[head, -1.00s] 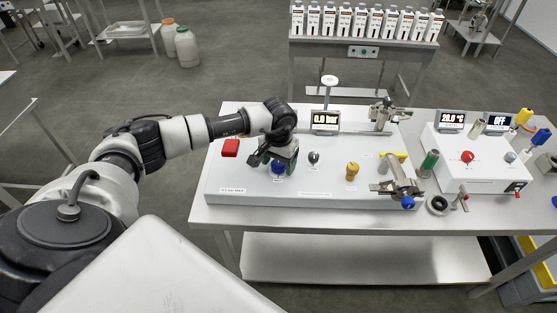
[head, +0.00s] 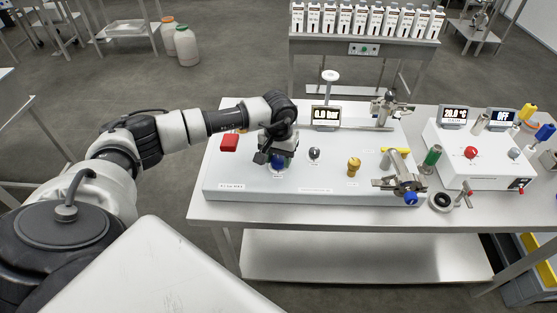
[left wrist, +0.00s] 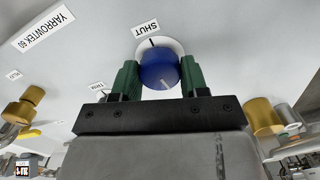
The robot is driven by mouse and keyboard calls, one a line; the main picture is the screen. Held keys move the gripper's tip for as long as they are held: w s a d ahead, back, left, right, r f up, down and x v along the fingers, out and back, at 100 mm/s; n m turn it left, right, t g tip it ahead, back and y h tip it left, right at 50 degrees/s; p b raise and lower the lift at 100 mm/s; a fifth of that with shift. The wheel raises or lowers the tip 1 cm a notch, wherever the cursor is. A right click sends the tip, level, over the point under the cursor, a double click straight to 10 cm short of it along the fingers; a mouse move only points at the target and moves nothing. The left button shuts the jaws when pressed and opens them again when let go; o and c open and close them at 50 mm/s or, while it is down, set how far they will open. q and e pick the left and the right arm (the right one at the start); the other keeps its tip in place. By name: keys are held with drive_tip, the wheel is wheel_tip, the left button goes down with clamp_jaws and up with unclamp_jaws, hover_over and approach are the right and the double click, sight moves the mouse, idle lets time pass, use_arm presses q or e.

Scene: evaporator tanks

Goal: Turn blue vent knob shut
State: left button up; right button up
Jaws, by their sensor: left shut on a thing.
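The blue vent knob (head: 277,166) stands on the left part of the white panel. In the left wrist view the blue knob (left wrist: 160,69) sits between the two green fingers of my left gripper (left wrist: 158,78), one on each side. The gripper is shut on it. A "SHUT" label (left wrist: 145,28) lies beside the knob's pale ring, near a dark line. A white mark shows on the knob's side facing the gripper body, away from that label. In the head view my left gripper (head: 277,161) hides much of the knob. My right gripper is not in view.
On the panel (head: 225,193) are a red button (head: 229,143), a small dark knob (head: 314,153), a brass knob (head: 353,166) and a pressure display (head: 326,116) reading about 0.0 bar. A metal clamp fitting (head: 402,175) stands to the right.

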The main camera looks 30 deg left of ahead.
use_arm(q)
drive_tip(key=n+b, duration=0.3)
drive_tip(key=shift+f+n, duration=0.15)
drive_tip(key=shift+n, duration=0.25)
drive_tip(key=n+b, duration=0.3)
drive_tip(key=n, duration=0.1)
drive_tip(key=n+b, duration=0.1)
drive_tip(key=n, duration=0.3)
drive_tip(key=shift+b, duration=0.35)
drive_tip(key=n+b, duration=0.1)
drive_tip(key=n, duration=0.3)
drive_tip(key=shift+n+b, duration=0.3)
drive_tip(key=shift+b, duration=0.1)
drive_tip(key=n+b, duration=0.1)
drive_tip(key=n, duration=0.2)
drive_tip(key=shift+n, duration=0.3)
drive_tip(key=n, duration=0.2)
drive_tip(key=n+b, duration=0.1)
drive_tip(key=n, duration=0.1)
drive_tip(key=shift+r+n, duration=0.2)
drive_tip(key=shift+n, duration=0.1)
drive_tip(key=n, duration=0.9)
drive_tip(key=shift+r, duration=0.1)
drive_tip(key=shift+n, duration=0.3)
